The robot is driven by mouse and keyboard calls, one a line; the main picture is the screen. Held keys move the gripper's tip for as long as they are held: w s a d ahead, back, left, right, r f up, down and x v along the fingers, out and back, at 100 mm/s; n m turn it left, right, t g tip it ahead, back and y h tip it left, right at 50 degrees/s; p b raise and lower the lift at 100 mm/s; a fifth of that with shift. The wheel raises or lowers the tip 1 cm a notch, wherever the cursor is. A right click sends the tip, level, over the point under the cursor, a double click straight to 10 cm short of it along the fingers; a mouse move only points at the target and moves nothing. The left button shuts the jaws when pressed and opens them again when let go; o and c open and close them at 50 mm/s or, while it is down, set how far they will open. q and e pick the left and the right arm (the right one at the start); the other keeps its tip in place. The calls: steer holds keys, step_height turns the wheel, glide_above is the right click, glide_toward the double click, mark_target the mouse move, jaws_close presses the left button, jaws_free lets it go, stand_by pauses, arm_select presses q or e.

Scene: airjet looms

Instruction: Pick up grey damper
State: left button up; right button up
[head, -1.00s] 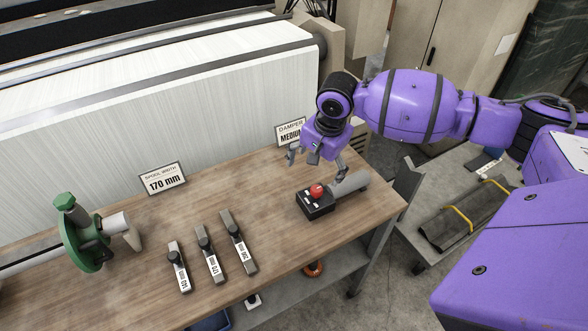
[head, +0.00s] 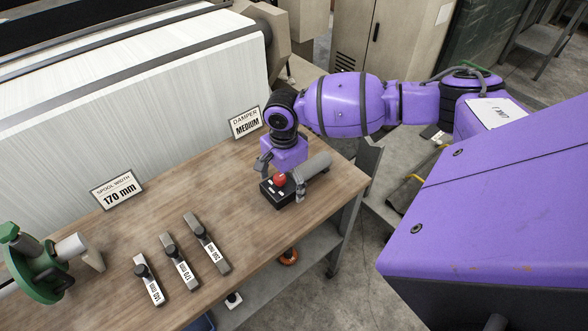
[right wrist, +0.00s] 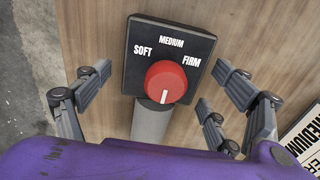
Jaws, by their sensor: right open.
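The damper is a grey cylinder (head: 314,166) joined to a black box (head: 274,194) with a red knob (head: 280,180). It lies near the right end of the wooden table. In the right wrist view the box face (right wrist: 196,38) reads SOFT, MEDIUM and FIRM above the red knob (right wrist: 166,82), with the grey cylinder (right wrist: 150,122) below it. My right gripper (head: 281,176) is low over the damper. In the right wrist view its open fingers (right wrist: 165,80) are on either side of the damper, apart from it. My left gripper is not in view.
A DAMPER MEDIUM sign (head: 246,123) stands behind the damper. Several labelled grey bars (head: 180,262) lie at the table's front, with a green spool part (head: 38,262) at left. A SPOOL WIDTH 170 mm sign (head: 117,189) stands behind. The middle tabletop (head: 205,180) is clear.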

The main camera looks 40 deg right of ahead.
steer(key=c, duration=1.5)
steer(key=shift+c, duration=0.8)
steer(key=shift+r, duration=0.1)
